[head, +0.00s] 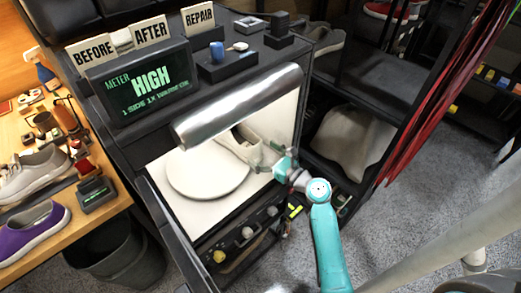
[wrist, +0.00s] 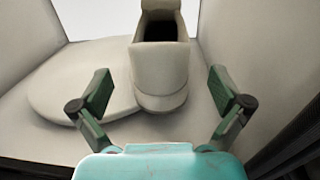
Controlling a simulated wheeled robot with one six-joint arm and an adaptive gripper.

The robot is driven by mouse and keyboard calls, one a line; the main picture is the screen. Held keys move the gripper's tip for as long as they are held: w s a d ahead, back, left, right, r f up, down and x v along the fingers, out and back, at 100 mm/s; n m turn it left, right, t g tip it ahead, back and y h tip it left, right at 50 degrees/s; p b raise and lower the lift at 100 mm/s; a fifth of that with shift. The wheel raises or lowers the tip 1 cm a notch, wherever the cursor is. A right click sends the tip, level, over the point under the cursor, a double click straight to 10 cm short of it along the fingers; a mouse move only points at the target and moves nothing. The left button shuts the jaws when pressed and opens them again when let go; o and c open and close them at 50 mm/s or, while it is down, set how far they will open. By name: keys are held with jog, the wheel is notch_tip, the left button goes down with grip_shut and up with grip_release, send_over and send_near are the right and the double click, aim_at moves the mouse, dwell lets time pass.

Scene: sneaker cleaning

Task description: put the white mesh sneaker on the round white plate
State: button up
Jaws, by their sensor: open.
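The white mesh sneaker (head: 236,142) is inside the white-lined booth, at the back right of the round white plate (head: 205,180). In the wrist view the sneaker (wrist: 160,72) stands upright, with its rounded end facing me. The plate (wrist: 62,92) lies to its left and the sneaker covers part of the plate's right edge. I cannot tell whether the sneaker rests on the rim or beside it. My gripper (wrist: 164,94) is open and empty, its fingers on either side of the sneaker's near end and apart from it.
A silver cylinder (head: 238,106) runs across the top of the booth opening. A control panel with knobs (head: 247,233) lies below it. Dark shelves (head: 358,90) stand to the right. A wooden bench (head: 98,180) with other shoes is at the left.

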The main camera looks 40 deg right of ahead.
aim_at(246, 142)
dwell(0.3)
jog(key=shift+w+a, duration=0.2)
jog(key=shift+w, duration=1.7)
jog(key=shift+w+a, duration=0.15)
jog(key=shift+w, duration=1.7)
jog(key=c, duration=1.4)
jog(key=shift+o, duration=0.2)
jog(key=shift+a, duration=0.15)
